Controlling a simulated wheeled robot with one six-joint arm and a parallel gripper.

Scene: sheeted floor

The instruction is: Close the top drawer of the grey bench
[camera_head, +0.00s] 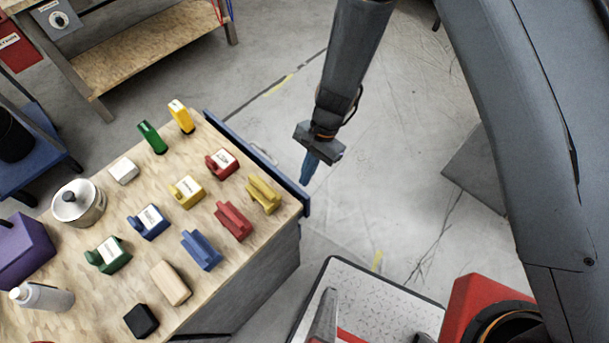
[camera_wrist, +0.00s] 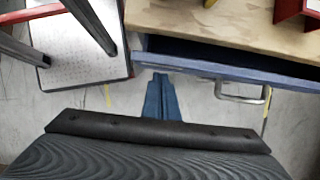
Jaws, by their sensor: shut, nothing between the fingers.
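The grey bench (camera_head: 262,272) has a wooden top and stands at left in the head view. Its top drawer (camera_head: 290,186) has a blue front that stands a little out from the bench edge. In the wrist view the drawer front (camera_wrist: 225,70) shows a dark gap behind it, under the wooden top. A metal handle (camera_wrist: 240,97) is on the front. My gripper (camera_head: 308,170) is shut and empty, with blue fingers pointing down outside the drawer front, near one end. In the wrist view the fingertips (camera_wrist: 161,78) appear just short of the front; contact cannot be told.
Several coloured blocks, a metal canister (camera_head: 78,203) and a white bottle (camera_head: 42,297) stand on the bench top. A metal-topped platform (camera_head: 375,307) lies at bottom centre, beside a red object (camera_head: 478,305). Another wooden bench (camera_head: 150,45) is at the upper left. Floor is open beyond the drawer.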

